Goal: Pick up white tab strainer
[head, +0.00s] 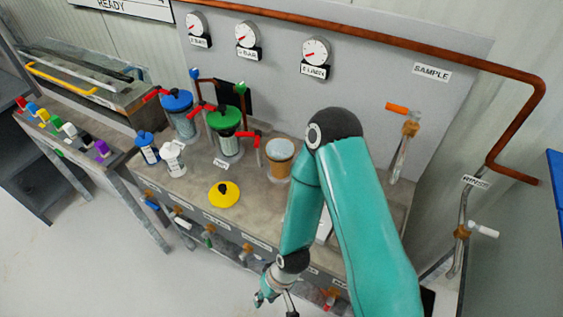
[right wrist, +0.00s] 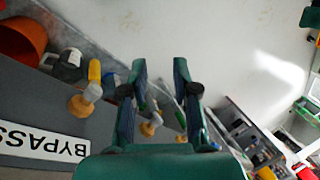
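A small white-topped canister with a white tab (head: 173,155) stands upright on the grey bench, beside a blue-topped one (head: 147,148). A white-ended piece (head: 71,130) also stands in the row of coloured pieces on the left bench; I cannot tell which of the two is the white tab strainer. My right gripper (head: 274,294) is low, in front of the bench and to the right of both. In the right wrist view the right gripper (right wrist: 160,90) is open, with nothing held between its fingers. My left gripper is not in view.
Pump pots with blue (head: 177,101) and green (head: 225,118) lids stand behind the canisters. A yellow lid (head: 224,194) lies on the bench. Valves line the bench front, below a BYPASS label (right wrist: 42,143). The floor at front left is clear.

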